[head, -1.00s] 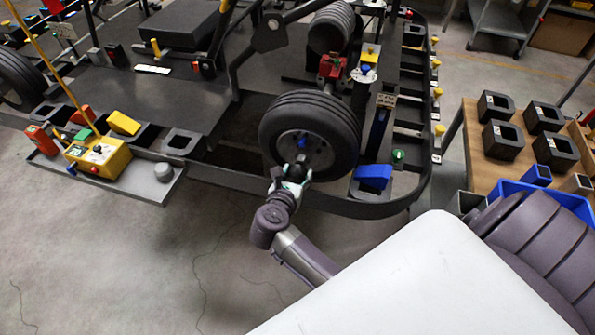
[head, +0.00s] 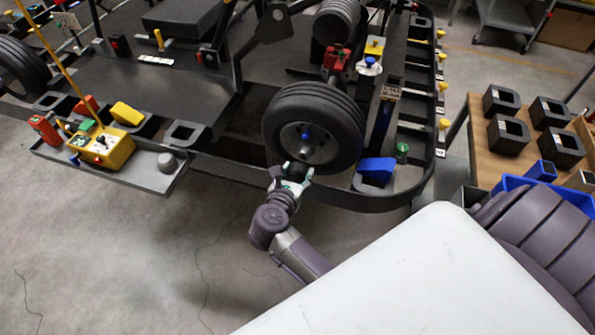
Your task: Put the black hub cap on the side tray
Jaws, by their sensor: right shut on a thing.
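My right gripper (head: 294,172) is just below and in front of the hub of the kart's front wheel (head: 338,112). It is shut on a small dark thing, the black hub cap, mostly hidden between the fingers. The wheel's grey hub shows a bare blue centre (head: 305,137). The side tray (head: 150,183) is a grey shelf along the kart's near edge at the left. My left gripper is not in view.
A blue wedge (head: 376,170) and a green knob (head: 402,151) sit right of the wheel on the kart frame. A wooden table (head: 482,150) with black square holders stands at the right. The floor (head: 120,260) below the tray is clear.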

